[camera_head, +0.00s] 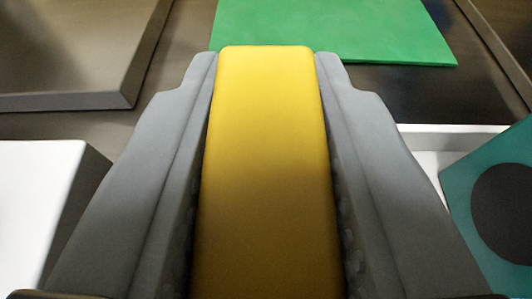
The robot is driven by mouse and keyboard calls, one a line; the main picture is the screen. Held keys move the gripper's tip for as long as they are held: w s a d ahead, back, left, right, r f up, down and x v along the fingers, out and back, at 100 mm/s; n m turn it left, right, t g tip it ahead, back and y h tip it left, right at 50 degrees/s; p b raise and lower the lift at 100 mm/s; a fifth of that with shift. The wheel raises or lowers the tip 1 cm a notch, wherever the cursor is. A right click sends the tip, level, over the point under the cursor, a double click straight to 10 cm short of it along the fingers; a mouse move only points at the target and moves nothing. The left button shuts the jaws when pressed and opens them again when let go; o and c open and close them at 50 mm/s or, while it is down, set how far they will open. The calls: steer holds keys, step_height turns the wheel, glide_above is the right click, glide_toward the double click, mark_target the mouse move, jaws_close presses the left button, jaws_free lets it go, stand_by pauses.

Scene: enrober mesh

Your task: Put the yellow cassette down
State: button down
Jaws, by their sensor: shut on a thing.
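The yellow cassette (265,170) is a long yellow block with rounded edges in the middle of the view. My gripper (266,62) is shut on it, with one grey finger along each long side. The cassette's near end runs out of the bottom of the picture. What lies directly under the cassette is hidden, and I cannot tell whether it touches anything below.
A flat green panel (335,28) lies beyond the fingertips on a dark surface (400,93). A brown-grey raised slab (70,55) is at upper left. A white block (40,200) stands at left. A teal piece with a dark disc (470,175) and a white edge (430,150) are at right.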

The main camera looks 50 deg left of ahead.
steer(key=shift+f, duration=0.25)
steer(key=shift+f, duration=0.1)
steer(key=c, duration=1.3)
jaws_free()
steer(key=shift+o, duration=0.2)
steer(key=shift+s+d+r, duration=0.2)
steer(key=shift+d, duration=0.05)
steer(key=v, duration=1.1)
steer(key=shift+s+d+r, duration=0.1)
steer(key=shift+d+r, duration=0.05)
